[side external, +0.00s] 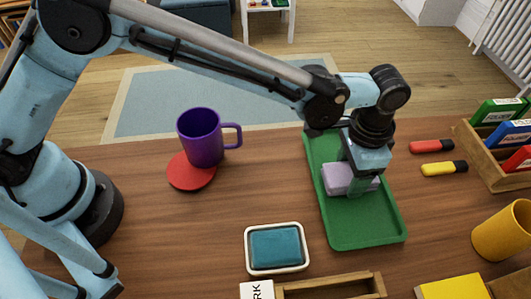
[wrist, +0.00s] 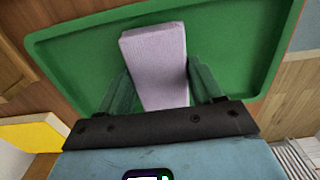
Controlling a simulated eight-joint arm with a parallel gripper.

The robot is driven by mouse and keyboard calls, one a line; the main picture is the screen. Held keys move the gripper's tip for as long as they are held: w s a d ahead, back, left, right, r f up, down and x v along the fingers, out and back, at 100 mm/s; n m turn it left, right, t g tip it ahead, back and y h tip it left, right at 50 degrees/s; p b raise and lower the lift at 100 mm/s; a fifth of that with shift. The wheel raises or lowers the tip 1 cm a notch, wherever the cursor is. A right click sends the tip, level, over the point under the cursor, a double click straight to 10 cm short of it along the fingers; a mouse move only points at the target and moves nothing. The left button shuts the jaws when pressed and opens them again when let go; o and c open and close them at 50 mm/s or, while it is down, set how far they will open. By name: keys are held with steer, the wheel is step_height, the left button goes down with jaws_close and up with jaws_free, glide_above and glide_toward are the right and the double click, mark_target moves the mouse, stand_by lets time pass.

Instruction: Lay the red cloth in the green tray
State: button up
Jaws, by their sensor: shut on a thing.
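The green tray (side external: 365,233) lies on the brown table at the right of centre; it also fills much of the wrist view (wrist: 80,62). My gripper (side external: 356,186) is over the tray, pointing down, with its fingers shut on a pale lilac block (side external: 339,177). In the wrist view the block (wrist: 155,55) sits between the two green fingers. I cannot tell whether it touches the tray floor. I see no red cloth. A flat round red piece (side external: 190,176) lies at the left, partly under a purple mug (side external: 199,138).
A white dish (side external: 249,263) with a blue block (side external: 277,246) stands left of the tray. A wooden box (side external: 330,287) is at the front. Red (side external: 426,146) and yellow (side external: 440,168) markers, a folder rack (side external: 480,150) and a yellow mug (side external: 503,232) stand right.

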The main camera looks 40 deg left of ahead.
steer(key=shift+f, duration=0.1)
steer(key=o, duration=1)
step_height(320, 180, up, 12)
steer(key=f, duration=0.1)
steer(key=w+a+r+n+t+h, duration=0.1)
steer(key=a+r, duration=0.2)
steer(key=a, duration=0.2)
steer(key=w+a+r+n+t, duration=0.1)
steer(key=a+r, duration=0.2)
steer(key=a, duration=0.3)
steer(key=shift+s+a+f+n+t+y, duration=0.15)
steer(key=shift+s+a+f+n+t, duration=0.95)
steer(key=shift+a, duration=2.85)
steer(key=shift+s+a+f+n+t+y, duration=0.25)
steer(key=shift+s+a+n+t, duration=0.7)
steer(key=shift+s+a, duration=2.25)
steer(key=shift+s+a+f+n+t+y, duration=0.1)
steer(key=shift+s+a+f+n+t, duration=0.8)
steer(key=shift+a, duration=3.8)
